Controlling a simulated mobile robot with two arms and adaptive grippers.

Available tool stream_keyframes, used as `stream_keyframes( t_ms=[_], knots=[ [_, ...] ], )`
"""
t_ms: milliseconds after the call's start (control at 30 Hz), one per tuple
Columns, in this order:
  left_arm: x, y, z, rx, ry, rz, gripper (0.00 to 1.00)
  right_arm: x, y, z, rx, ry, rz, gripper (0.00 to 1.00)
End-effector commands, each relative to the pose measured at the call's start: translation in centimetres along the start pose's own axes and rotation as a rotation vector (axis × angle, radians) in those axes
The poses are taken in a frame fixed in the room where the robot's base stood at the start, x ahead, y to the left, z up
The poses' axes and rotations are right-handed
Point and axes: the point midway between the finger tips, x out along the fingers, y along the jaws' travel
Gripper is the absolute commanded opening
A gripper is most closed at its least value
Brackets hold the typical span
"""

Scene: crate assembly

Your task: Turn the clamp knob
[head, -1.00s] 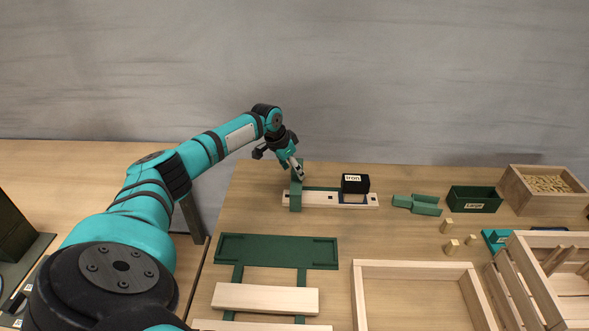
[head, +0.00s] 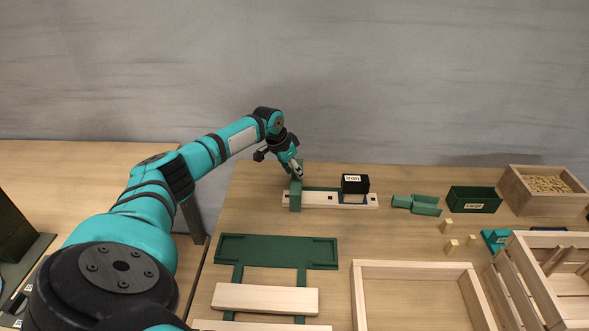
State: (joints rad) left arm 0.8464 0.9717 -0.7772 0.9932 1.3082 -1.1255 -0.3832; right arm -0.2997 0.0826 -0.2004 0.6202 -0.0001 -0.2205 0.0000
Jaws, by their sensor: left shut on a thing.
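The clamp's green upright (head: 295,196) stands at the left end of a pale wooden strip with dark holes (head: 328,199). My left gripper (head: 297,172) is at the top of this upright, angled down from the left. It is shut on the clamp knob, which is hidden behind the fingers. How far the knob is turned cannot be seen. My right gripper is not in view.
A black block labelled "iron" (head: 354,184) sits at the strip's right part. Right of it are green pieces (head: 416,204), a green bin (head: 474,199) and a wooden box (head: 543,190). A green fixture (head: 276,250) and a wooden frame (head: 415,265) lie in front.

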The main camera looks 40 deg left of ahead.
Motion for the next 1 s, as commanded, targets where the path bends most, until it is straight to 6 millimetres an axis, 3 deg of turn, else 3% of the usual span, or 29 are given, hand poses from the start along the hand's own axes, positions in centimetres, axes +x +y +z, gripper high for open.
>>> stream_keyframes(
  t_ms=[267, 600, 1000],
  knots=[
    [-0.6, 0.1, -0.2, -0.100, -0.001, -0.042, 0.01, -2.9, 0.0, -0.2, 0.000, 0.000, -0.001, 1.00],
    [-0.6, 0.4, -0.3, -0.344, 0.000, -0.140, 0.01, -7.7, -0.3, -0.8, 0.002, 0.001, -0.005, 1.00],
    [-0.3, 0.5, -0.3, -0.562, 0.001, -0.233, 0.01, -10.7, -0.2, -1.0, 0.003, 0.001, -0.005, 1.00]
  ],
)
